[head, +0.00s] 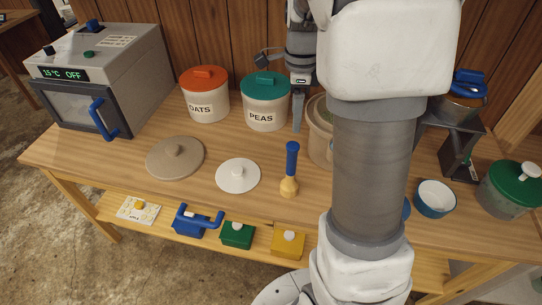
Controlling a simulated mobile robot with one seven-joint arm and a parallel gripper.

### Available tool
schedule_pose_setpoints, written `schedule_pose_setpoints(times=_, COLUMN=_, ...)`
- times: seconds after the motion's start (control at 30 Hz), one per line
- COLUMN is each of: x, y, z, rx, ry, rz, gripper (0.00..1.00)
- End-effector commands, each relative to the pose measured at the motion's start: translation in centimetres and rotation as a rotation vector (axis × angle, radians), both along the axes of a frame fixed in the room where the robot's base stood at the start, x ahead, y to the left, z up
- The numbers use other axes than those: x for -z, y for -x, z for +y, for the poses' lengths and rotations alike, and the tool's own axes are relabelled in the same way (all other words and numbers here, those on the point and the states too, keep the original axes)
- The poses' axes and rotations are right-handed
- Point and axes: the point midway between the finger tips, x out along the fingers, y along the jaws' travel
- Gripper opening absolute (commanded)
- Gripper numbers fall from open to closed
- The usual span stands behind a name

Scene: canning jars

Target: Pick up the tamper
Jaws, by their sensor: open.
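The tamper (290,172) stands upright on the wooden table, with a long blue handle and a pale wooden foot. My gripper (298,122) points down behind and above it in the head view, apart from the tamper. I see its grey fingers nearly edge-on; they are open and nothing shows between them. My arm covers much of the table to the right of the tamper.
A white lid (238,176) and a brown lid (175,158) lie left of the tamper. The OATS jar (206,102) and PEAS jar (265,112) stand behind. A beige jar (321,142), partly hidden by my arm, stands close right. The table's front edge is near.

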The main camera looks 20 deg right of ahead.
Motion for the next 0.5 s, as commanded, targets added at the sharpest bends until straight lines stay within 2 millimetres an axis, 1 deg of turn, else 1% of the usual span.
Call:
schedule_pose_setpoints(times=0.07, x=0.2, y=-0.1, z=-0.2, rx=0.019, ry=0.001, rz=0.005, gripper=0.74)
schedule_pose_setpoints(times=0.17, x=1.1, y=-0.1, z=-0.2, rx=0.028, ry=0.001, rz=0.009, gripper=0.74)
schedule_pose_setpoints(times=0.27, x=2.9, y=-0.1, z=-0.2, rx=0.028, ry=0.000, rz=0.011, gripper=0.74)
schedule_pose_setpoints(times=0.5, x=8.2, y=-0.1, z=-0.2, rx=0.026, ry=0.001, rz=0.010, gripper=0.74)
